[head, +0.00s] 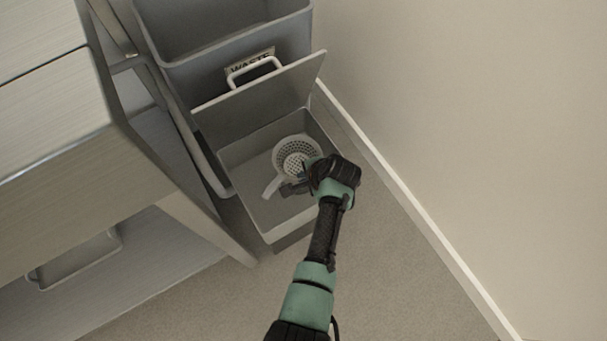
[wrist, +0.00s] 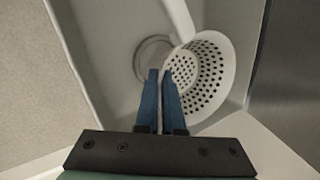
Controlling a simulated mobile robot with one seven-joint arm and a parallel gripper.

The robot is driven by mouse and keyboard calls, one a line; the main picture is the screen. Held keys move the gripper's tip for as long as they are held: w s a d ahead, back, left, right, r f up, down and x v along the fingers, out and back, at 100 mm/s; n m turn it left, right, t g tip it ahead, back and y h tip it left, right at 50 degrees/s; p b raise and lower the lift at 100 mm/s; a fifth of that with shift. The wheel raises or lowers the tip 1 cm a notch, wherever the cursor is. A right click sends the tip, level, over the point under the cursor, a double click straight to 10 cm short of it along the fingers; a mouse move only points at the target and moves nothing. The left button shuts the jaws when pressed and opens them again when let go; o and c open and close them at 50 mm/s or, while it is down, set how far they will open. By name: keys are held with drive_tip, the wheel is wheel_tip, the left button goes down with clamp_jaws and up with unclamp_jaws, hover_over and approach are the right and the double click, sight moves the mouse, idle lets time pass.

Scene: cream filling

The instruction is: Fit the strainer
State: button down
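The white strainer (head: 291,152), a round perforated bowl with a handle, is in the grey basin (head: 248,172) below the waste bin. Its handle points to the lower left in the head view. In the wrist view the strainer (wrist: 212,80) is right of a round ring (wrist: 147,58) on the basin floor and partly overlaps it. My gripper (wrist: 160,73) reaches down at the strainer's near-left edge. Its blue fingers are a narrow gap apart, with the right fingertip over the strainer's edge. I cannot tell whether they pinch the rim. In the head view my wrist hides the fingertips.
A hinged flap (head: 262,98) with a white handle stands tilted behind the basin, under the grey bin labelled WASTE (head: 250,62). A counter (head: 60,200) with a shelf is on the left. A wall (head: 470,110) is close on the right. Open floor (head: 400,290) lies in front.

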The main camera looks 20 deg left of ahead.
drive_tip(key=shift+f, duration=0.2)
idle(0.4)
drive_tip(key=shift+f+b, duration=1.45)
drive_tip(key=shift+f, duration=0.35)
